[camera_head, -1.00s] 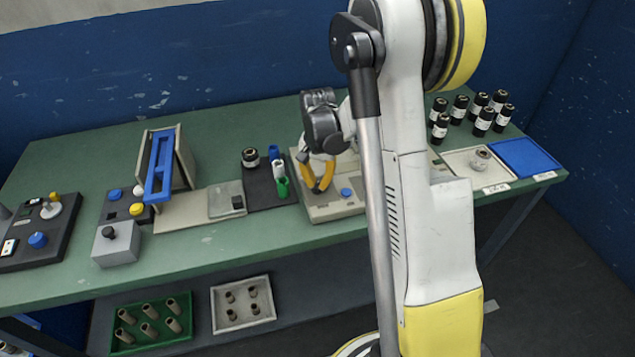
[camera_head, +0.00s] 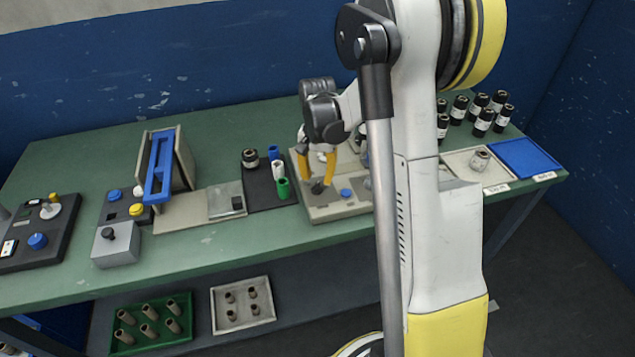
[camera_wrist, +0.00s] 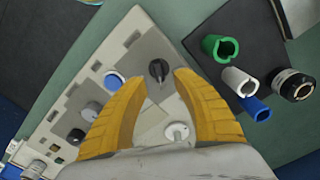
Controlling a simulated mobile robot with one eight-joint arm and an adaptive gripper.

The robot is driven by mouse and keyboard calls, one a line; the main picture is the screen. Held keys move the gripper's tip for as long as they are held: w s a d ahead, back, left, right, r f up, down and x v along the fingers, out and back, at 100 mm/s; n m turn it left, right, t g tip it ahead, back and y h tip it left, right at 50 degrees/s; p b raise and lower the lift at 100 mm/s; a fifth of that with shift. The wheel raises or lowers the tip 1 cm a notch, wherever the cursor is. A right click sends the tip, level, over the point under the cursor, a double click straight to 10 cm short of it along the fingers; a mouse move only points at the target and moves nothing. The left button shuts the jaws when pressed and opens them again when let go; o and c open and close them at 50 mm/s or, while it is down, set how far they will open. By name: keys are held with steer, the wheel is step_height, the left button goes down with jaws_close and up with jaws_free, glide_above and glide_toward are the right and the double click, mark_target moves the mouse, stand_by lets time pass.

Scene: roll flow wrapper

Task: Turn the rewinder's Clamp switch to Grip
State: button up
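The rewinder is a beige flat panel (camera_head: 350,210) near the table's front edge, with a blue button (camera_head: 346,193) on it; it also fills the left of the wrist view (camera_wrist: 55,130). A black rotary knob (camera_wrist: 158,70) with a pointer shape sits on a grey plate there; I take it for the Clamp switch, but its labels are not readable. My gripper (camera_head: 318,185) has yellow fingers and points down over this knob. In the wrist view my gripper (camera_wrist: 161,80) is open, with the knob just beyond and between the fingertips. Contact cannot be told.
A white round spindle (camera_wrist: 177,132) and the blue button (camera_wrist: 113,80) are close to the fingers. Green, white and blue sleeves stand on a dark mat (camera_head: 262,195) just left. A grey switch box (camera_head: 116,245) stands farther left. My arm hides the panel's right part.

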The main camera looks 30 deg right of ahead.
mark_target(316, 185)
step_height(316, 185, up, 9)
steer(key=shift+r, duration=0.2)
stand_by(0.3)
steer(key=s+a+r+n+t, duration=0.4)
steer(key=s+a+r+n, duration=0.1)
steer(key=s+a+r, duration=0.4)
steer(key=s+a+f+n+t, duration=0.2)
steer(key=s+a+n+t, duration=0.1)
steer(key=s+a, duration=0.4)
steer(key=shift+s+n, duration=0.7)
steer(key=shift+s, duration=0.5)
